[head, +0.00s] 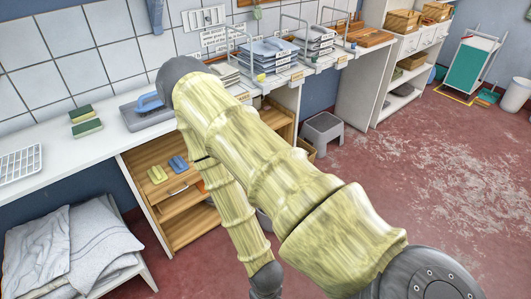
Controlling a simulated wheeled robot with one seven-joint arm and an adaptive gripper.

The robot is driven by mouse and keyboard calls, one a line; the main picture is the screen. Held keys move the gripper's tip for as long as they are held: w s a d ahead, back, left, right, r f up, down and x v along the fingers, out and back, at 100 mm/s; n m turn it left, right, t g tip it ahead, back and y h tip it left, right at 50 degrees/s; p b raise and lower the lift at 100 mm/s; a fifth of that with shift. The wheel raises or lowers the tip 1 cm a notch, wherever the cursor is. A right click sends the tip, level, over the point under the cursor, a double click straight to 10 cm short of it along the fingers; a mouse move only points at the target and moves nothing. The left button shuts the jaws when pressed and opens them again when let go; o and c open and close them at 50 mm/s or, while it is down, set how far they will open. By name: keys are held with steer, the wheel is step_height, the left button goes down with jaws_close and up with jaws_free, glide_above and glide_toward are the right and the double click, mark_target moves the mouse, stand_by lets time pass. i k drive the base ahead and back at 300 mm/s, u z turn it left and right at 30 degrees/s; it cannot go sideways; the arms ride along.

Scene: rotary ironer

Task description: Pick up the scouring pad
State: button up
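Two green-topped pads with pale yellowish undersides lie on the white counter at the left in the head view. The rear pad (81,114) and the front pad (87,128) sit close together, left of a grey board with a blue handle. They look like scouring pads; I cannot tell which one the task names. My arm rises from the lower right and bends down again in the middle of the view, to the right of the pads. My gripper is outside the picture, so its state does not show.
The counter (50,150) has bare room around the pads. A white wire rack (20,163) stands at its left end, the blue-handled board (143,112) to the right. Below are wooden shelves with a yellow (157,175) and a blue item (178,164). Folded grey cloths (75,250) lie lower left.

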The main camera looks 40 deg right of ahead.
mark_target(82, 129)
steer(key=u, duration=0.5)
steer(key=k, duration=1.2)
steer(key=u, duration=0.35)
steer(key=i, duration=1.35)
steer(key=z, duration=1.15)
steer(key=i, duration=0.9)
steer(key=z, duration=1)
